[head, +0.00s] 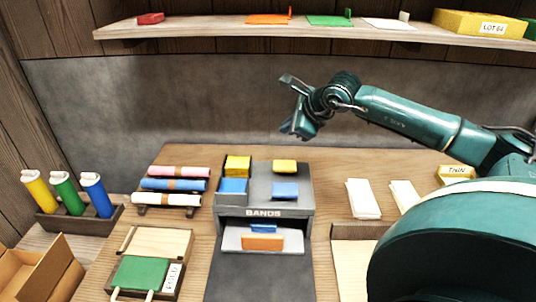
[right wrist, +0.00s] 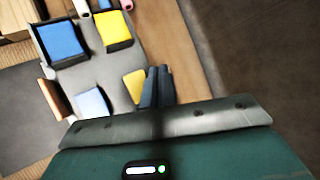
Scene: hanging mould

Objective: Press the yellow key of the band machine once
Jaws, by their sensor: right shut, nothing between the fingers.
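The grey band machine (head: 263,213), marked BANDS, stands on the table. Its yellow key (head: 284,166) is at the back right of its top, behind a blue key (head: 285,190). My right gripper (head: 292,129) is shut and empty, pointing down above the rear of the machine, apart from it. In the right wrist view the closed fingertips (right wrist: 158,72) appear just beside the yellow key (right wrist: 133,85) and overlap its edge. The blue key (right wrist: 92,102) is further left. My left gripper is out of view.
Yellow (head: 238,164) and blue (head: 233,186) blocks sit in holders left of the keys. An orange piece (head: 262,242) lies in the machine's front opening. Rolls (head: 175,184) lie to the left, white packets (head: 363,198) to the right. A shelf (head: 230,29) runs above.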

